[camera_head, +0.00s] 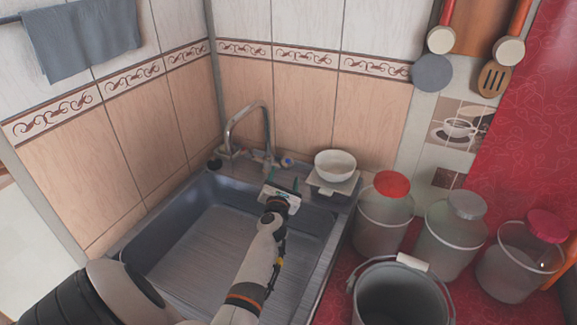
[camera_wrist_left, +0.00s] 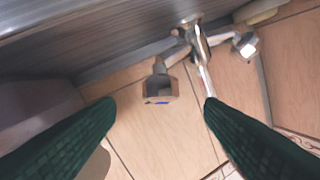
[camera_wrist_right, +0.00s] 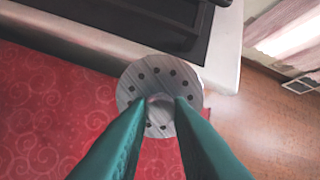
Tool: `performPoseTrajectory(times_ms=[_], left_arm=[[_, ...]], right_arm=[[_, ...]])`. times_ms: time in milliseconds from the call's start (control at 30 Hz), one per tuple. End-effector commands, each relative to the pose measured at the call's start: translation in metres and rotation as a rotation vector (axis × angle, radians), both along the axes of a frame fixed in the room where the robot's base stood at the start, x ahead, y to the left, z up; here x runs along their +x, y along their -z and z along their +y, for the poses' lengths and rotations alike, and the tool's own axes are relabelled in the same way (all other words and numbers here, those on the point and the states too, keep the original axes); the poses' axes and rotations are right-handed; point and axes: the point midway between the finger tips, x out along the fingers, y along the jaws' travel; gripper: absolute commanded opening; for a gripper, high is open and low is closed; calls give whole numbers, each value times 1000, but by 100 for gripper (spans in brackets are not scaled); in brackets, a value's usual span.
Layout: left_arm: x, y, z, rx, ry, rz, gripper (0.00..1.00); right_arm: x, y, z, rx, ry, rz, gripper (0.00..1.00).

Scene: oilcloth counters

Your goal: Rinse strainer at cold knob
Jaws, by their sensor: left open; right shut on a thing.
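The cold knob (camera_wrist_left: 158,90), a metal tap handle with a blue mark, appears between my left fingertips in the left wrist view. In the head view, the blue-marked knob (camera_head: 287,162) sits right of the faucet spout (camera_head: 249,113), at the sink's back edge. My left gripper (camera_head: 282,186) is open just in front of it; touching cannot be told. The strainer (camera_wrist_right: 193,88) is a round grey disc with a ring of holes. My right gripper (camera_wrist_right: 163,101) is shut on its central stub. The strainer and right gripper are outside the head view.
The sink basin (camera_head: 214,240) is under my left arm. A white bowl (camera_head: 335,163) stands right of the faucet. Lidded jars (camera_head: 383,220) and a bucket (camera_head: 401,292) crowd the red counter at right. In the right wrist view, a dark-topped appliance (camera_wrist_right: 150,25) is close beyond the strainer.

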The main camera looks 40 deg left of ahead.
Motion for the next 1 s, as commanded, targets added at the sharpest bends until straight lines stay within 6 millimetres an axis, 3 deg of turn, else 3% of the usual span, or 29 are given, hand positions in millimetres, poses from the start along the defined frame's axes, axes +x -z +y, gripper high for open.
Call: performPoseTrajectory(times_ms=[200, 400, 833, 1000], left_arm=[[38, 2, 26, 2, 0, -3, 63], [60, 2, 42, 3, 1, 0, 63], [67, 0, 46, 2, 1, 1, 63], [67, 0, 46, 2, 1, 1, 35]], right_arm=[[0, 18, 0, 0, 0, 0, 0], [0, 29, 0, 0, 0, 0, 0], [0, 31, 0, 0, 0, 0, 0], [0, 31, 0, 0, 0, 0, 0]])
